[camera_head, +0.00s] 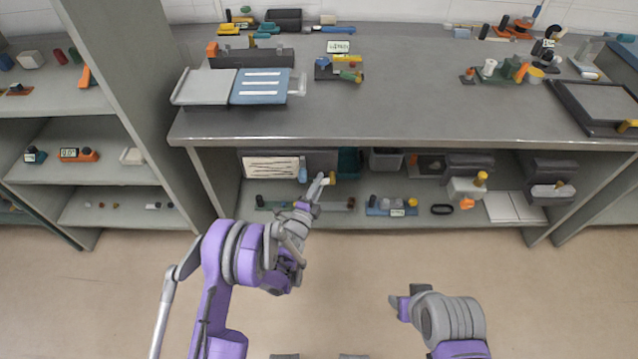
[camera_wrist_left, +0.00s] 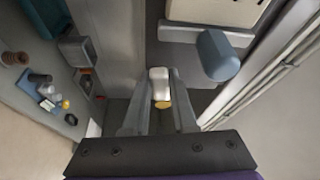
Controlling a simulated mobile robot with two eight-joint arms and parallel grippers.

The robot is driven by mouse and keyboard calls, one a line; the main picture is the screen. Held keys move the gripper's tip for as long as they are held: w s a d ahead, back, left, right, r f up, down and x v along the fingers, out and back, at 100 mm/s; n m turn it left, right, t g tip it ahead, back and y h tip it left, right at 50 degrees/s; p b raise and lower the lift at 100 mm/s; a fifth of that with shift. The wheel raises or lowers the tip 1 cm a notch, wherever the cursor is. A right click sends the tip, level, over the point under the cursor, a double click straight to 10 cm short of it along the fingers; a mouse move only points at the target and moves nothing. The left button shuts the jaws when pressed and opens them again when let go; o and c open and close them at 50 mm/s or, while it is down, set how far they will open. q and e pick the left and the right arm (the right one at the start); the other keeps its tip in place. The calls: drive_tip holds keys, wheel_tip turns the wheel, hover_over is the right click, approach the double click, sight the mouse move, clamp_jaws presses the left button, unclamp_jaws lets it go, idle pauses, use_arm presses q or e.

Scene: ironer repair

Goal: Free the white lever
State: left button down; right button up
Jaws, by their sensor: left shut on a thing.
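The white lever (camera_wrist_left: 159,76) is a short pale bar with a yellow-orange end, seen between the fingers in the left wrist view. My left gripper (camera_wrist_left: 160,88) is shut on it. In the head view my left gripper (camera_head: 319,187) reaches to the lower shelf under the workbench, where the lever is small and partly hidden by the fingers. What the lever is fixed to is hidden. A blue-grey rounded knob (camera_wrist_left: 217,55) stands just right of the fingers in the wrist view.
A white panel with dark marks (camera_head: 270,167) stands left of my left gripper on the shelf. A blue tray with small parts (camera_head: 391,207) lies to the right. The bench top (camera_head: 420,100) above overhangs the shelf. The floor in front is clear.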

use_arm(q)
drive_tip(key=shift+f, duration=0.1)
drive_tip(key=shift+d+f+n+b, duration=0.1)
drive_tip(key=shift+f+n+b, duration=0.2)
drive_tip(key=shift+n+b, duration=0.4)
drive_tip(key=shift+d+f+n+t+y+b, duration=0.6)
drive_tip(key=shift+n+y+b, duration=0.8)
drive_tip(key=shift+n, duration=1.8)
drive_tip(key=shift+d+f+n+t+y+b, duration=0.3)
drive_tip(key=shift+d+n+t+y+b, duration=0.6)
drive_tip(key=shift+n+b, duration=1.6)
drive_tip(key=shift+d+f+n+t+y+b, duration=0.5)
drive_tip(key=shift+n+t+y+b, duration=0.6)
drive_tip(key=shift+n, duration=2.8)
drive_tip(key=c, duration=0.7)
unclamp_jaws()
drive_tip(key=p+v, duration=0.1)
drive_tip(key=v, duration=1)
drive_tip(key=shift+d+r, duration=0.1)
drive_tip(key=shift+r, duration=0.05)
